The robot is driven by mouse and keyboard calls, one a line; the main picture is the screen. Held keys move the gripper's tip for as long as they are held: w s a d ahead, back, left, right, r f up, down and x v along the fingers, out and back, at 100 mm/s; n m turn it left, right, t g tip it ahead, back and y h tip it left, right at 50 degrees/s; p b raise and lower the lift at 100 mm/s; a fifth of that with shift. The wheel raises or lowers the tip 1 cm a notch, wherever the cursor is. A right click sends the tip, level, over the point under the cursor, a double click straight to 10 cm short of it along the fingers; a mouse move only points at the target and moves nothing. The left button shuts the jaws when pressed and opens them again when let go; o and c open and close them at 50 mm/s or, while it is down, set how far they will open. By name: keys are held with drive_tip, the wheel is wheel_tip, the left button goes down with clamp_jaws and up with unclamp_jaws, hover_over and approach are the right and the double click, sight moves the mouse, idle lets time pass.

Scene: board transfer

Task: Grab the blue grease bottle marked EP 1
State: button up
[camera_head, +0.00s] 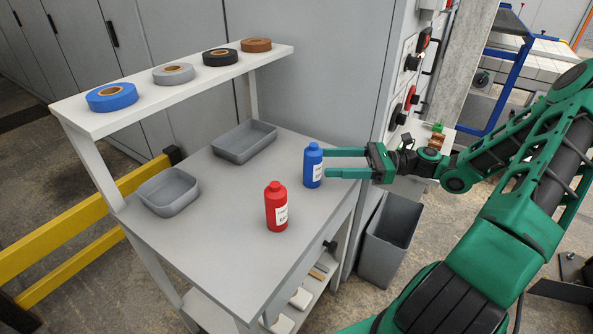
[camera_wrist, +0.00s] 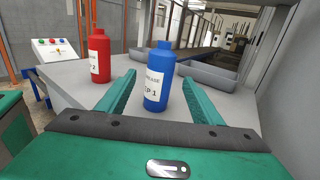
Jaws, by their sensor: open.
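The blue grease bottle (camera_head: 313,166) stands upright near the right edge of the grey table. In the wrist view the blue bottle (camera_wrist: 158,80) shows a white label reading "GREASE" and "EP 1". My gripper (camera_head: 335,163) is open, its two green fingers reaching toward the blue bottle from the right. In the wrist view the open gripper (camera_wrist: 160,95) has the bottle standing between its fingertips, with a gap on each side. The fingers do not appear to touch it.
A red bottle (camera_head: 276,208) stands upright left of the blue one, nearer the front; it also shows in the wrist view (camera_wrist: 98,55). Two grey trays (camera_head: 168,192) (camera_head: 245,141) lie further back. A raised white shelf (camera_head: 75,113) holds several tape rolls. A grey bin (camera_head: 390,238) stands right of the table.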

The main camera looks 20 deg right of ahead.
hover_over(299, 183)
idle(0.6)
drive_tip(key=c, duration=1.3)
